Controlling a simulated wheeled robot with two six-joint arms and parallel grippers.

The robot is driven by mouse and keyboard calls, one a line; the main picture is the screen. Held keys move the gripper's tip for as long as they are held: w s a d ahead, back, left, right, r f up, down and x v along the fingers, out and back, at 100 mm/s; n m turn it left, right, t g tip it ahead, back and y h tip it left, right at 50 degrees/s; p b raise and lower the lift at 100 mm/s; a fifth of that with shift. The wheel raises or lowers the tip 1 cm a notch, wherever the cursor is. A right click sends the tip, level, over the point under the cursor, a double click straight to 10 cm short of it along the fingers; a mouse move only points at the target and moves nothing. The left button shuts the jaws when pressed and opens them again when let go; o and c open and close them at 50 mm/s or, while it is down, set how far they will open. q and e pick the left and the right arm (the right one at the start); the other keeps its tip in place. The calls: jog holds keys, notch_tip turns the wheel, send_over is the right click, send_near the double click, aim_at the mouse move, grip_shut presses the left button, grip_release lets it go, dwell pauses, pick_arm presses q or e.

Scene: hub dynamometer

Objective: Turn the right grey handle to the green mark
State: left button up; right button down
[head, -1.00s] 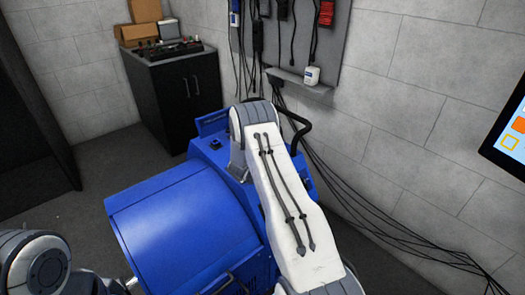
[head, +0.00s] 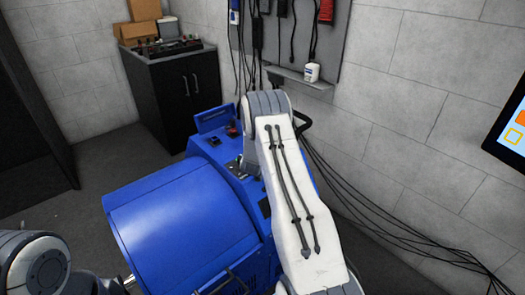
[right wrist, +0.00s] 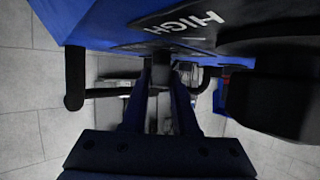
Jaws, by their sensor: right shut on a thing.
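The blue dynamometer (head: 180,215) fills the middle of the head view. My right arm lies over its right side and hides the handle and my right gripper there. In the right wrist view my right gripper (right wrist: 160,80) is shut on the right grey handle (right wrist: 160,70), a short dark grey piece between the fingertips. It stands at a dark plate (right wrist: 165,42) with the word HIGH, on the blue housing. I cannot see the green mark in either view. Only part of my left arm shows at the bottom left of the head view; its gripper is out of view.
A dark bar (right wrist: 75,78) sticks out left of the gripper and a bulky black part (right wrist: 275,95) lies to its right. A black cabinet (head: 175,95) stands behind the machine. Cables (head: 390,225) run along the wall at the right.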

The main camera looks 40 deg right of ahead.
jog(key=n+b, duration=0.1)
jog(key=t+y, duration=0.1)
jog(key=n+t+y+b, duration=0.1)
jog(key=shift+s+d+f+n+b, duration=0.2)
jog(key=shift+s+d+n+b, duration=0.05)
jog(key=shift+d+n+b, duration=0.1)
pick_arm(q)
notch_tip(320, 180, down, 4)
pick_arm(e)
jog(key=shift+d+r+n+t+y+b, duration=0.15)
jog(key=shift+n+t+y+b, duration=0.25)
jog(key=shift+n+y, duration=0.45)
jog(key=shift+s+n+y, duration=0.1)
jog(key=shift+n+y, duration=0.2)
jog(key=shift+y, duration=0.25)
jog(key=shift+d+r+n+t+y+p, duration=0.2)
jog(key=shift+n+t+y+p, duration=0.2)
jog(key=shift+n+y+p, duration=0.4)
pick_arm(q)
jog(key=shift+r+p, duration=1.35)
jog(key=shift+r, duration=0.65)
pick_arm(e)
jog(key=shift+d+n+t+y, duration=0.2)
jog(key=shift+n+t+y, duration=0.1)
jog(key=shift+n+y, duration=1.5)
jog(key=shift+f+y, duration=0.1)
jog(key=shift+y, duration=0.2)
jog(key=c, duration=0.7)
grip_release()
